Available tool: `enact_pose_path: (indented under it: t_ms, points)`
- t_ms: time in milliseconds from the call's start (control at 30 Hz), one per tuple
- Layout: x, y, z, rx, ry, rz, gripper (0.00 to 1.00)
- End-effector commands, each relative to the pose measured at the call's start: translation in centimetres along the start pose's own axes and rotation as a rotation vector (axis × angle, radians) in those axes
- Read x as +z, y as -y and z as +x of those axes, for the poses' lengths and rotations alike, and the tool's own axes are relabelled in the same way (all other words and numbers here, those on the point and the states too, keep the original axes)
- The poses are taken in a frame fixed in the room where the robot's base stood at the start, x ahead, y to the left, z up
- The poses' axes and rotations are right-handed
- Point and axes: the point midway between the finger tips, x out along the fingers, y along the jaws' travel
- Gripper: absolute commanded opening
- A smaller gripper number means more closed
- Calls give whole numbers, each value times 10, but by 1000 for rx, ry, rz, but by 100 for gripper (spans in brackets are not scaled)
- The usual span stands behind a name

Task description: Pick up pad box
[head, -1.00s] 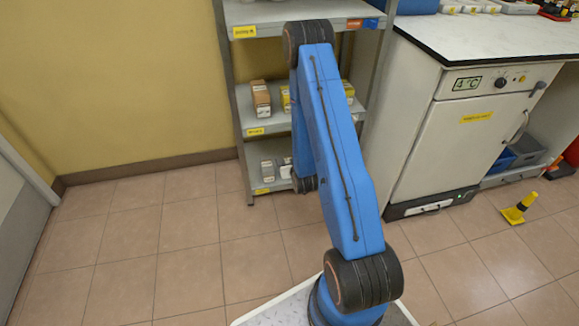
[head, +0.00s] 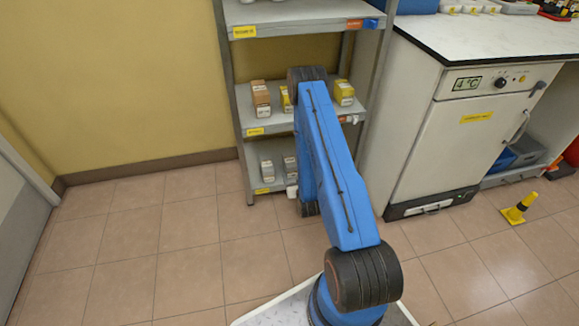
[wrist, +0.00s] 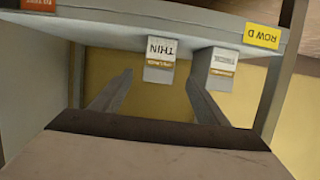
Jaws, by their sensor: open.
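No label reading "pad" is legible, so I cannot tell which box is the pad box. In the wrist view, which is upside down, a white-and-grey box marked THIN (wrist: 160,60) lies ahead between my fingertips. A similar box (wrist: 222,66) stands beside it, near the ROW D label. They appear to be the bottom-shelf boxes in the head view, one at left (head: 267,170) and one beside my arm (head: 289,164). My gripper (wrist: 160,80) is open, with nothing held. In the head view my arm mostly hides it.
The grey shelf rack (head: 242,120) holds brown and yellow boxes (head: 261,98) on its middle shelf. The shelf edge (wrist: 110,28) and a post (wrist: 275,85) are close in the wrist view. A white cabinet (head: 450,150) stands right. Floor at left is clear.

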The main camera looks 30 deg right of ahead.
Motion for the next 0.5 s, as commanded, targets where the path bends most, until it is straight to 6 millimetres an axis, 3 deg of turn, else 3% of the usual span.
enact_pose_path:
  t_ms: [300, 500]
  points:
    - [0, 0, 54, 0, -2, 0, 68]
    - [0, 0, 70, 0, 0, 0, 68]
